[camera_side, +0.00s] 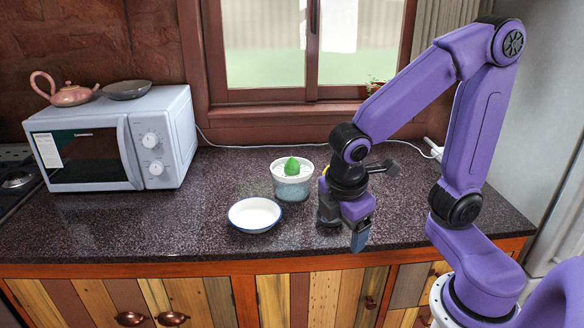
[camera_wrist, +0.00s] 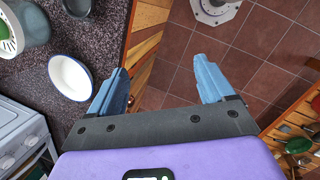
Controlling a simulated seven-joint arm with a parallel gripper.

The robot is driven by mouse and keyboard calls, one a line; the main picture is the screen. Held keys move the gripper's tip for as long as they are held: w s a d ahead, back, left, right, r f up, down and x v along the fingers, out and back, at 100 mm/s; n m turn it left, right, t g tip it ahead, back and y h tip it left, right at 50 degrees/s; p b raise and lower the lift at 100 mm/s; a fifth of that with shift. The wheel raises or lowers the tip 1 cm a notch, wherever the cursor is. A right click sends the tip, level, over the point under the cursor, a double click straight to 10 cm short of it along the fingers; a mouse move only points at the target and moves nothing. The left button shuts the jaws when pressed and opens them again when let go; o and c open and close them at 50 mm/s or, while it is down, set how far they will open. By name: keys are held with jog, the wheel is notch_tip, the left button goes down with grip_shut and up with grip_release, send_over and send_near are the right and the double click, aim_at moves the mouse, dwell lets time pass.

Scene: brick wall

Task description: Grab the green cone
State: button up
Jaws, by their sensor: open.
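The green cone (camera_side: 291,166) sits in the top of a white and teal tub (camera_side: 292,187) on the counter, with its point up. In the wrist view, the tub (camera_wrist: 34,22) is cut off at the upper left corner, and a bit of green (camera_wrist: 4,30) shows at the frame edge. My gripper (camera_side: 362,236) is to the right of the tub and nearer the counter's front edge, pointing down. In the wrist view, my gripper (camera_wrist: 161,68) has its two blue fingers spread wide with nothing between them. It is apart from the cone.
A white bowl (camera_side: 255,215) with a blue rim stands in front of the tub. A dark object (camera_side: 327,211) is beside my gripper, partly hidden. A microwave (camera_side: 115,140) with a teapot (camera_side: 66,95) on top is at the left. The wrist view shows tiled floor (camera_wrist: 260,40) beyond the counter edge.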

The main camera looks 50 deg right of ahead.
jog(key=w+n+t+h, duration=0.1)
jog(key=w+n+h, duration=0.3)
jog(key=w, duration=1.1)
jog(key=n+h, duration=0.1)
jog(key=h, duration=0.6)
send_near(289, 165)
jog(key=x, duration=0.5)
jog(key=shift+s+f, duration=0.2)
jog(key=shift+x, duration=2.6)
jog(key=shift+w+r, duration=0.15)
jog(key=c, duration=1.1)
